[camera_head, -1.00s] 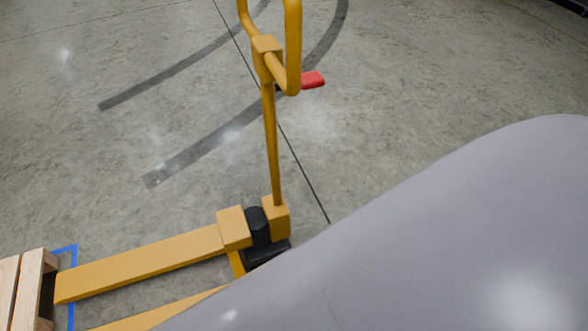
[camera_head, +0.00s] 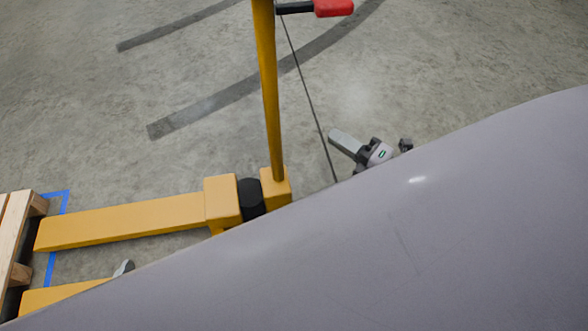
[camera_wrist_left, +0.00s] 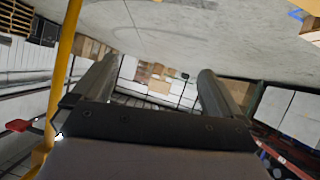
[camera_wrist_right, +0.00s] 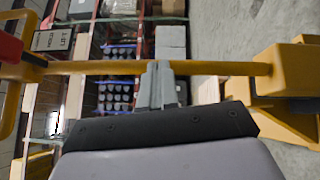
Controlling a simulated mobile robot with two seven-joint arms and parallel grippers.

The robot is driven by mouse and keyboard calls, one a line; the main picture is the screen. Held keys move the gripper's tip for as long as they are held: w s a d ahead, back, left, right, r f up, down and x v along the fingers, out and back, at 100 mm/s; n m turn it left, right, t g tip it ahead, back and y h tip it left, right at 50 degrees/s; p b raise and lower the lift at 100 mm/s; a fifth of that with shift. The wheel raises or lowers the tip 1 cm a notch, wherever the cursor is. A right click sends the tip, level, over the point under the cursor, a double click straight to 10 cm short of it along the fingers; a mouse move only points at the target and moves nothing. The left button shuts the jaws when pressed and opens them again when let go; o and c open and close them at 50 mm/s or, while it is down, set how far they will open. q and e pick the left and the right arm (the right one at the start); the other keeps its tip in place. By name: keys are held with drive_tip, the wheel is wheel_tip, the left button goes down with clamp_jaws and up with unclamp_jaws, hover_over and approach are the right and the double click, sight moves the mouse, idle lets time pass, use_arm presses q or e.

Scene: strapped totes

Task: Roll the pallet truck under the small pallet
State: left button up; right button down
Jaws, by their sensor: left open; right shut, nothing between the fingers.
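The yellow pallet truck stands in the head view, its fork (camera_head: 120,222) pointing left and its shaft (camera_head: 268,95) upright. A red lever (camera_head: 334,8) sits near the top. The wooden small pallet (camera_head: 14,235) is at the left edge, right by the fork tips; I cannot tell whether they reach under it. My left gripper (camera_head: 123,268) shows only a grey tip between the forks; in the left wrist view (camera_wrist_left: 155,85) its fingers are apart and empty. My right gripper (camera_head: 345,141) is shut and empty, right of the shaft. The shaft crosses behind it in the right wrist view (camera_wrist_right: 158,85).
Blue tape (camera_head: 52,262) marks the floor beside the pallet. The concrete floor (camera_head: 200,60) behind the truck is clear apart from dark tyre marks. Shelves with boxes (camera_wrist_right: 118,65) stand in the background of the right wrist view. My own grey body covers the lower right.

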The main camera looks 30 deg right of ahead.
drive_tip(key=d+f+n+g+y+b, duration=0.2)
drive_tip(key=f+n+g+y+b, duration=0.3)
drive_tip(key=n, duration=0.7)
drive_tip(key=d+f+n+g+y+b, duration=0.3)
drive_tip(key=n+b, duration=0.4)
drive_tip(key=n, duration=0.4)
use_arm(q)
drive_tip(key=w+d+f+h, duration=0.1)
drive_tip(key=d+f+h, duration=0.2)
drive_tip(key=d+f, duration=0.3)
drive_tip(key=shift+w+f+b, duration=0.35)
drive_tip(key=shift+f+b, duration=0.1)
use_arm(e)
drive_tip(key=x, duration=1.4)
drive_tip(key=shift+w+f, duration=0.2)
drive_tip(key=shift+w, duration=0.1)
use_arm(q)
drive_tip(key=shift+d, duration=0.1)
